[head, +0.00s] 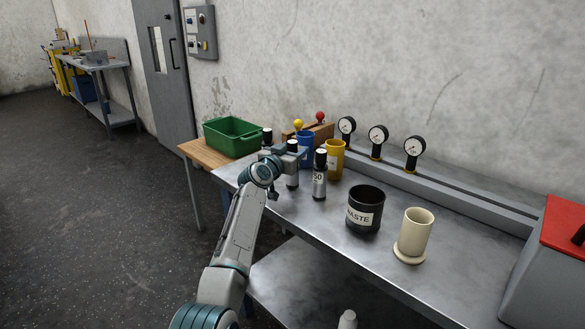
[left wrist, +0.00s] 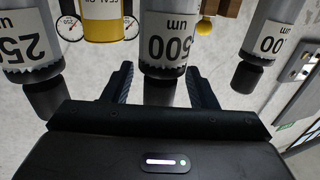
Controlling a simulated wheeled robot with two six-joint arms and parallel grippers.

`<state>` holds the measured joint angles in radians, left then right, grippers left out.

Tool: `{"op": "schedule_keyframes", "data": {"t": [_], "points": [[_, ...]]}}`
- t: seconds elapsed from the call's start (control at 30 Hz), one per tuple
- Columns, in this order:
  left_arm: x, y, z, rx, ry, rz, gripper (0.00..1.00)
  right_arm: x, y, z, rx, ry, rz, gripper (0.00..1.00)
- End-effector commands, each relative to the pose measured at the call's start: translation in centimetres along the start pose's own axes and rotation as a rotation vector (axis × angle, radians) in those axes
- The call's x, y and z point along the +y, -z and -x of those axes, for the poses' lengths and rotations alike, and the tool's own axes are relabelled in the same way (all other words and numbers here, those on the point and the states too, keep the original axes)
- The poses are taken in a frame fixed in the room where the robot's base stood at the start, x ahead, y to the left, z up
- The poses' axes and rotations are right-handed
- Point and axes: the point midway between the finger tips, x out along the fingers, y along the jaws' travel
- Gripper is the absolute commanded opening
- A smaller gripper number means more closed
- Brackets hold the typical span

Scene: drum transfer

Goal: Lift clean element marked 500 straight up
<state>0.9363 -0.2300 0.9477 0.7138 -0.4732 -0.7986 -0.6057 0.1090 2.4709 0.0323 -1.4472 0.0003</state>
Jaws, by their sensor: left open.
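The element marked 500 (left wrist: 168,48) is a silver cylinder with a white label and a black cap, seen upside down in the left wrist view. In the head view it appears to be the middle cylinder (head: 292,181), upright on the bench and partly hidden by my arm. My left gripper (left wrist: 162,88) is open, its fingers on either side of the black cap. I cannot tell whether they touch it. A similar element labelled 25 and cut off (left wrist: 30,45) stands on one side. Another, its label ending in 00 (left wrist: 272,35), is on the other.
A black WASTE pot (head: 364,214) and a cream cup (head: 414,233) stand to the right on the metal bench (head: 330,250). Blue (head: 305,148) and yellow (head: 334,160) containers stand close behind the elements. A green crate (head: 232,139) is at the left, and gauges (head: 378,135) line the back.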

Motion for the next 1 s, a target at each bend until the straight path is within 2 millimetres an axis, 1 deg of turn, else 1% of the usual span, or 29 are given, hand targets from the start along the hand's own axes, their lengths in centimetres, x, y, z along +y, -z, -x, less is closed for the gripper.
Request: {"op": "schedule_keyframes", "data": {"t": [0.2,0.23,0.37,0.4,0.5,0.87,1.0], "points": [[0.0,0.03,-0.06,0.001,0.0,0.0,0.53,-0.05,-0.2,-0.1,-0.002,0.002,-0.001,0.0],[0.0,0.04,-0.06,0.001,0.0,0.0,0.51,-0.05,-0.21,-0.11,-0.002,0.002,-0.001,0.0],[-0.01,0.03,-0.05,0.001,0.0,0.0,0.25,-0.05,-0.22,-0.12,-0.003,0.002,-0.001,0.0],[-0.01,0.03,-0.05,0.001,0.0,0.0,0.17,-0.05,-0.23,-0.12,-0.003,0.002,-0.001,0.0],[-0.01,0.03,-0.05,0.0,0.0,0.0,0.0,-0.05,-0.24,-0.13,-0.004,0.002,-0.001,0.0],[-0.03,0.23,-0.04,0.002,0.001,-0.001,0.0,-0.03,-0.23,-0.06,-0.006,0.001,-0.001,0.0],[-0.08,0.75,-0.05,0.003,0.002,-0.001,0.0,0.12,-0.32,0.28,-0.022,-0.005,0.0,0.0]]}}
